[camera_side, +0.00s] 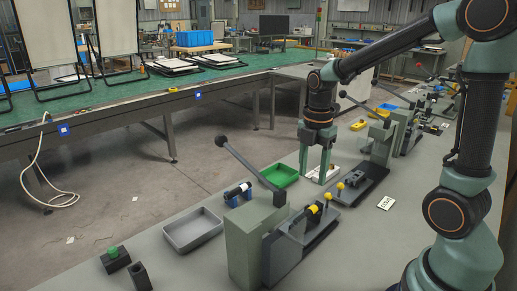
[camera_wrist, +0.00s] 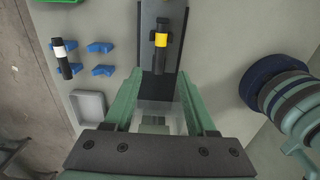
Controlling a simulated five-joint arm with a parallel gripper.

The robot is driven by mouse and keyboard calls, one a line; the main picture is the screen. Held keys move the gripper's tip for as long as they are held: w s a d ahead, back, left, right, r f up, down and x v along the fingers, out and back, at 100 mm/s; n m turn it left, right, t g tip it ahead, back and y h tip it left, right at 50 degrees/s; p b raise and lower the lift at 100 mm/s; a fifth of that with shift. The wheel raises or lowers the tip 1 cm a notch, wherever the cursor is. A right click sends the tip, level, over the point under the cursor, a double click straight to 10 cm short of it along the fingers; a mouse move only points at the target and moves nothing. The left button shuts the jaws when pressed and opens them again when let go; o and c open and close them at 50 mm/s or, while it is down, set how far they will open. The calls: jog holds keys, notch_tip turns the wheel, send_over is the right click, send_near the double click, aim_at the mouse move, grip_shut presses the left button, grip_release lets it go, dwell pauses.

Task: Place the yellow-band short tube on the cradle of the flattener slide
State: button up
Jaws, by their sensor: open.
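The yellow-band short tube (camera_wrist: 161,40) is black with a yellow ring. In the wrist view it lies lengthwise on the dark slide (camera_wrist: 146,20) of the flattener, apparently on its cradle, which is mostly hidden beneath it. In the side view the yellow band (camera_side: 313,209) shows on the slide beside the grey-green flattener body (camera_side: 255,245). My gripper (camera_side: 316,180) is open and empty, pointing down above and behind the slide in the side view. In the wrist view its fingers (camera_wrist: 158,76) stand apart, with the tube beyond the tips, not between them.
A white-band tube (camera_wrist: 62,57) rests on a blue support, near other blue supports (camera_wrist: 102,71). A grey tray (camera_side: 192,230) and a green tray (camera_side: 279,175) stand nearby. The flattener's long lever (camera_side: 247,161) rises up and left. Another fixture (camera_side: 358,185) stands behind right.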

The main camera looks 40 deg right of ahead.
jog(key=s+a+r+m+t, duration=0.5)
jog(key=a+r+m, duration=0.2)
jog(key=m, duration=1.1)
jog(key=shift+a+r+t, duration=0.25)
jog(key=shift+r+t, duration=0.05)
jog(key=shift+r, duration=0.25)
